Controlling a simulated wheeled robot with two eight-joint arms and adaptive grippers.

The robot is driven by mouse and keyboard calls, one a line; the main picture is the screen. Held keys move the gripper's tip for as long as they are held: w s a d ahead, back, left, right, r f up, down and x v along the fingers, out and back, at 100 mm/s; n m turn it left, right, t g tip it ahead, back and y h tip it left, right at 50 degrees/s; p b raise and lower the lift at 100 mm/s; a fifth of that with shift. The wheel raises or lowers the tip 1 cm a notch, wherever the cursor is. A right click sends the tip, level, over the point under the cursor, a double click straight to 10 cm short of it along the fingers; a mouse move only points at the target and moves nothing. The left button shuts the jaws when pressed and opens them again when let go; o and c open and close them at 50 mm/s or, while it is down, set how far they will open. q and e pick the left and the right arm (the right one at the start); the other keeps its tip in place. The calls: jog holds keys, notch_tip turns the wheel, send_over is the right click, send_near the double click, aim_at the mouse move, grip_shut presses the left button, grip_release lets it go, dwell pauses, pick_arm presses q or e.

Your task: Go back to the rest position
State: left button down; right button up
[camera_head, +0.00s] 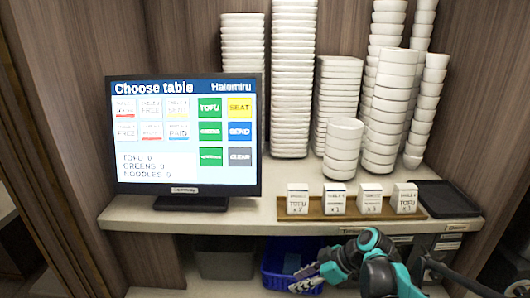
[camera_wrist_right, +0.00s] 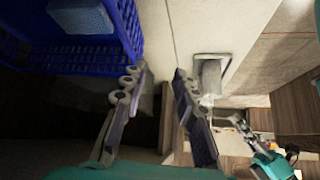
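My right gripper (camera_head: 303,278) is low in the head view, below the counter edge and in front of the blue basket (camera_head: 274,275). In the right wrist view its two fingers (camera_wrist_right: 158,72) stand apart with nothing between them. The blue basket (camera_wrist_right: 100,62) is at the upper left there, beside the left finger. A small gripper on a teal arm (camera_wrist_right: 243,128) shows at the lower right of the wrist view; it looks like my left one, too small to judge. My left gripper does not show in the head view.
A screen (camera_head: 184,135) stands on the counter (camera_head: 245,218). Stacks of white bowls (camera_head: 290,80) stand behind a wooden tray (camera_head: 262,208) with several labelled cards. A black tray (camera_head: 447,198) lies at the right. A grey bin (camera_head: 224,264) is under the counter.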

jog(key=s+d+m+t+h, duration=0.2)
jog(key=s+d+m+h, duration=0.1)
jog(key=s+m, duration=0.3)
jog(key=s+d+m+t+h, duration=0.2)
jog(key=s+d+m+h, duration=0.2)
jog(key=s+m, duration=0.3)
jog(key=shift+s+d+r+h, duration=0.3)
jog(key=shift+s+d+r, duration=0.1)
jog(key=shift+s, duration=1.05)
